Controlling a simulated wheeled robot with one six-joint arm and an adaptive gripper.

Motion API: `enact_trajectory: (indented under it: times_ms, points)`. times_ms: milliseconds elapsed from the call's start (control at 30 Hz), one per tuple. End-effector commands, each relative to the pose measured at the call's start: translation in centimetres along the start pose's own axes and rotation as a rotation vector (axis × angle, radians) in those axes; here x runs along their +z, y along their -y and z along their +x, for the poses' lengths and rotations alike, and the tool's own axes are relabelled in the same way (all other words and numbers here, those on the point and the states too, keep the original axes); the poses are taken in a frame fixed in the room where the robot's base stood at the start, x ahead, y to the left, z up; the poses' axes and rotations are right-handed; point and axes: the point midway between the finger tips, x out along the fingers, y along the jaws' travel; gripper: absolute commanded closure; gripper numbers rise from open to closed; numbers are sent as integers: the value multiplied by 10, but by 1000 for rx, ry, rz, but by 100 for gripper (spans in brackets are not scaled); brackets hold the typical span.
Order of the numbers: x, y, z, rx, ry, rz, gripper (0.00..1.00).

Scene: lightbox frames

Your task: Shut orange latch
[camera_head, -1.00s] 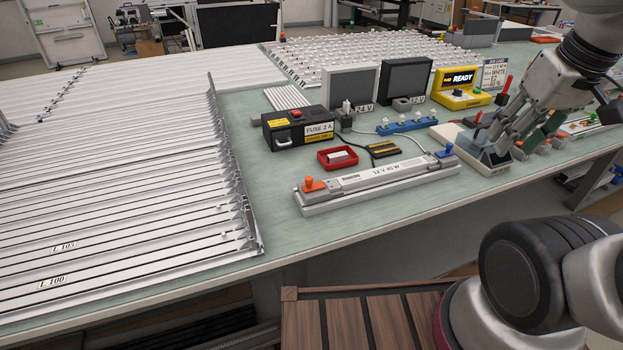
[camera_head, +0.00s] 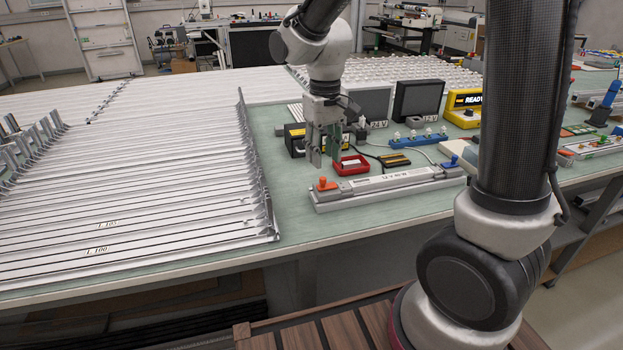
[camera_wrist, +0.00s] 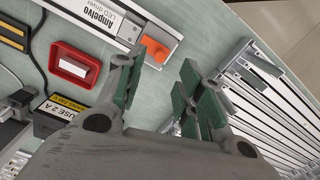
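The orange latch (camera_head: 325,184) sits at the left end of a long white LED driver bar (camera_head: 385,183) on the green bench. In the wrist view the orange latch (camera_wrist: 154,49) shows at the end of the bar, just beyond one finger. My gripper (camera_head: 327,158) points down above the bench, behind and a little above the latch. It also fills the lower middle of the wrist view (camera_wrist: 165,85), its green-padded fingers apart with nothing between them. I cannot tell whether the latch is open or shut. A blue latch (camera_head: 451,162) is at the bar's right end.
A red tray (camera_head: 351,171) with a white block lies behind the bar. The black fuse box (camera_head: 295,146) is partly hidden behind my gripper. Aluminium profiles (camera_head: 130,185) cover the bench's left. Bare green bench shows in front of the bar.

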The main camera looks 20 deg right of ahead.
Motion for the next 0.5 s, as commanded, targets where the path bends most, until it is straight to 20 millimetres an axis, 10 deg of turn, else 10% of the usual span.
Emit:
enact_trajectory:
  times_ms: [500]
  points:
    - [1, 0, 66, 0, 1, 0, 63]
